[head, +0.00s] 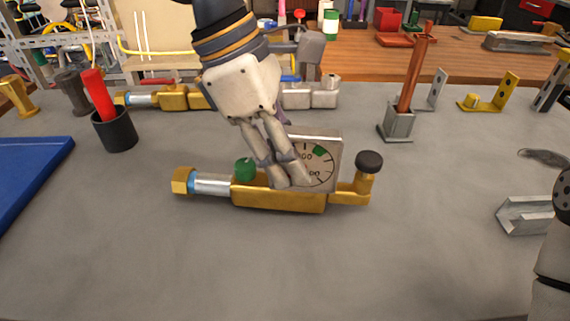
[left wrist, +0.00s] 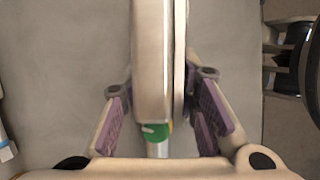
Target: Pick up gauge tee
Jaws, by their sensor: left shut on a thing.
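The gauge tee lies across the middle of the grey table in the head view, with a brass body (head: 280,199), a silver sleeve and brass nut at its left end, a green cap, and a black knob at right. The left wrist view shows the padded fingers (left wrist: 168,108) on both sides of the gauge's edge (left wrist: 152,60). I cannot tell whether the tee touches the table.
A second brass fitting (head: 174,98) lies behind. A black cup (head: 115,132) with a red handle and a blue mat (head: 30,170) are at left. A metal holder (head: 398,123) with an orange-brown handle and a silver bracket (head: 525,217) are at right. The table's front is clear.

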